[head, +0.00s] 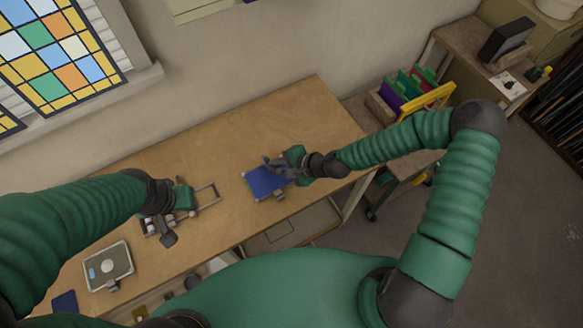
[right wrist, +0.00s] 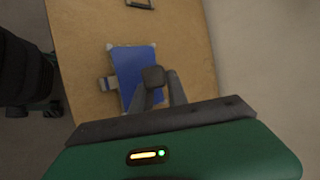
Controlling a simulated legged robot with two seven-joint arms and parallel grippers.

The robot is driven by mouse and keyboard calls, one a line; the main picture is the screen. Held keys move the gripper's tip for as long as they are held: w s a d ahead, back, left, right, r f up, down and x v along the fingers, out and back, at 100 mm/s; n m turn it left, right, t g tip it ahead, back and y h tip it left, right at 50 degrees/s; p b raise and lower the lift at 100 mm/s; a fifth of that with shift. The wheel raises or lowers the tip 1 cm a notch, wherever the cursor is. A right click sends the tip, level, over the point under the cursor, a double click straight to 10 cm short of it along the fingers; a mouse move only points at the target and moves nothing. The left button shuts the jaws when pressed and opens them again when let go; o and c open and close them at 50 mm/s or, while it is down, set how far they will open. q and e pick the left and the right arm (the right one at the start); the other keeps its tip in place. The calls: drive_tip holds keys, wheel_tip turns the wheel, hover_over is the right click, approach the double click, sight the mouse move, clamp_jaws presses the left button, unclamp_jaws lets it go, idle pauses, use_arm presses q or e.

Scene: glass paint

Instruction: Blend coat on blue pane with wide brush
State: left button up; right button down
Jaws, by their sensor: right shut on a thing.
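The blue pane (head: 258,183) lies on the workbench with small grey clamps at its edges; it also shows in the right wrist view (right wrist: 130,62). My right gripper (head: 272,164) is over the pane's far right part. In the right wrist view its fingers (right wrist: 160,82) are shut on a dark grey block-like piece (right wrist: 153,75), seemingly the wide brush. Its bristles are hidden, so I cannot tell whether it touches the glass. My left gripper (head: 170,222) is over a metal rack (head: 207,188) with small light items, left of the pane. Its jaw opening is unclear.
A grey tray with a round pale disc (head: 107,266) lies on the bench (head: 300,115) at the lower left. A dark blue piece (head: 65,302) is at the near left corner. The bench behind the pane is clear. A cart with coloured folders (head: 400,90) stands right.

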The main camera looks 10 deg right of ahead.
drive_tip(key=shift+w+a, duration=0.25)
drive_tip(key=shift+a, duration=0.3)
drive_tip(key=shift+w+a, duration=0.25)
drive_tip(key=shift+a, duration=0.3)
drive_tip(key=shift+d, duration=0.15)
drive_tip(key=shift+f, duration=0.4)
drive_tip(key=shift+f+b, duration=0.25)
drive_tip(key=shift+b, duration=0.25)
drive_tip(key=shift+s+a, duration=0.2)
drive_tip(key=shift+a, duration=0.45)
drive_tip(key=shift+s+a, duration=0.2)
drive_tip(key=shift+a, duration=0.4)
